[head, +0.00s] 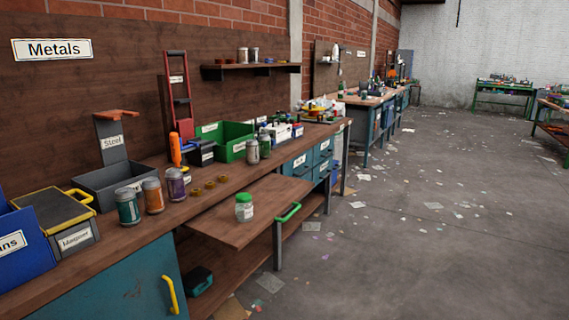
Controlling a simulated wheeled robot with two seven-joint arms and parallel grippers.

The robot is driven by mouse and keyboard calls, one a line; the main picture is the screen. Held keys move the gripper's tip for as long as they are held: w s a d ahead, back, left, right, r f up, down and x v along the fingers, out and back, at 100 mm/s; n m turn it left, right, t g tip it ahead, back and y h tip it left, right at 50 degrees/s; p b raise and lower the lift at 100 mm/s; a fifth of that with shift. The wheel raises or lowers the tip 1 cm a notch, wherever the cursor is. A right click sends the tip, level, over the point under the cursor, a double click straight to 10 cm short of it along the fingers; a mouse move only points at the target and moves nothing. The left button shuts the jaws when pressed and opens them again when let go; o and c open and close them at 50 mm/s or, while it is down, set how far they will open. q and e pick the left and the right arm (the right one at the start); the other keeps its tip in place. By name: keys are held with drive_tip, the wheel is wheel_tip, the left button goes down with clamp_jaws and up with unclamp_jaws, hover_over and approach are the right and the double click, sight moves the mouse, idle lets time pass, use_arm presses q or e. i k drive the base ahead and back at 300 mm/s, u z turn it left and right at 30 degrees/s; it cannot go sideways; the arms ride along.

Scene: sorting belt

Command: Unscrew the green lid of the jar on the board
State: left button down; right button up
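A clear jar (244,212) with a green lid (244,197) stands upright on the wooden pull-out board (222,229). The lid sits on top of the jar. The board juts from the workbench and has a green handle at its right end. Neither of my grippers shows in the head view, and nothing touches the jar.
Teal, orange and purple jars (176,185) stand on the bench (205,203) behind the board, with brass rings (209,185) close by. A green bin (226,140) and grey bin (112,180) stand farther back. The board is clear around the jar. Scraps litter the floor (400,240).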

sight(244, 212)
drive_tip(key=k, duration=0.4)
drive_tip(key=z, duration=0.8)
drive_tip(key=i, duration=1.3)
drive_tip(key=u, duration=0.45)
